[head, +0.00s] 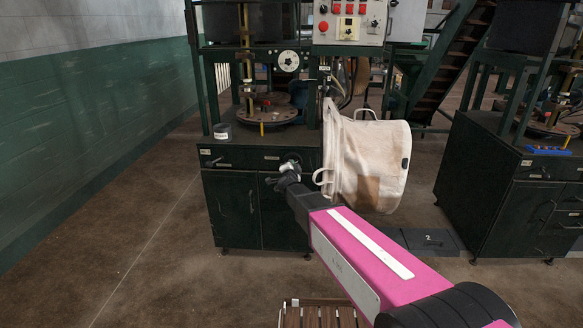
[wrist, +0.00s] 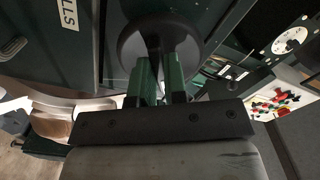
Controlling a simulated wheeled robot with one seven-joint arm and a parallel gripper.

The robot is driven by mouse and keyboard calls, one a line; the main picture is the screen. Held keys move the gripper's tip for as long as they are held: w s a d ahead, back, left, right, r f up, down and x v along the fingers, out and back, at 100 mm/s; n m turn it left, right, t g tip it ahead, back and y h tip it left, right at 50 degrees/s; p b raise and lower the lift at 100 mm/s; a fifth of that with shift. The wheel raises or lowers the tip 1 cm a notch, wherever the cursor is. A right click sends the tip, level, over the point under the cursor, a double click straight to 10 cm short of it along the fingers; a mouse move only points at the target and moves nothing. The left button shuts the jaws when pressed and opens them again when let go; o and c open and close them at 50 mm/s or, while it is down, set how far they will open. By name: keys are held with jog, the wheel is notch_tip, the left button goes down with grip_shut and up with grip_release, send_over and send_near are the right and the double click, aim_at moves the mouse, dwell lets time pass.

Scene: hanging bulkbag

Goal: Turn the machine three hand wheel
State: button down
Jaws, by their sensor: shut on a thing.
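The dark round hand wheel (head: 291,157) sits on the front of the green machine cabinet (head: 228,205), near the right end of its drawer row. In the wrist view the black hand wheel (wrist: 160,38) fills the top middle. My gripper (head: 284,174) reaches it from the front, below the wheel. In the wrist view the two green fingers of my gripper (wrist: 160,82) are closed around a dark part of the wheel. The exact part held is partly hidden between the fingers.
A cream bulk bag (head: 375,150) hangs just right of the wheel, with a strap loop close to my arm. It also shows in the wrist view (wrist: 62,125). A control panel (head: 350,20) is above. Another machine cabinet (head: 500,190) stands right. The left floor is clear.

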jog(key=shift+m, duration=0.6)
jog(key=c, duration=1.2)
grip_release()
jog(key=shift+o, duration=0.2)
jog(key=shift+s, duration=0.2)
jog(key=s, duration=1)
jog(key=shift+s+a, duration=0.2)
jog(key=shift+s, duration=0.05)
jog(key=shift+d, duration=0.1)
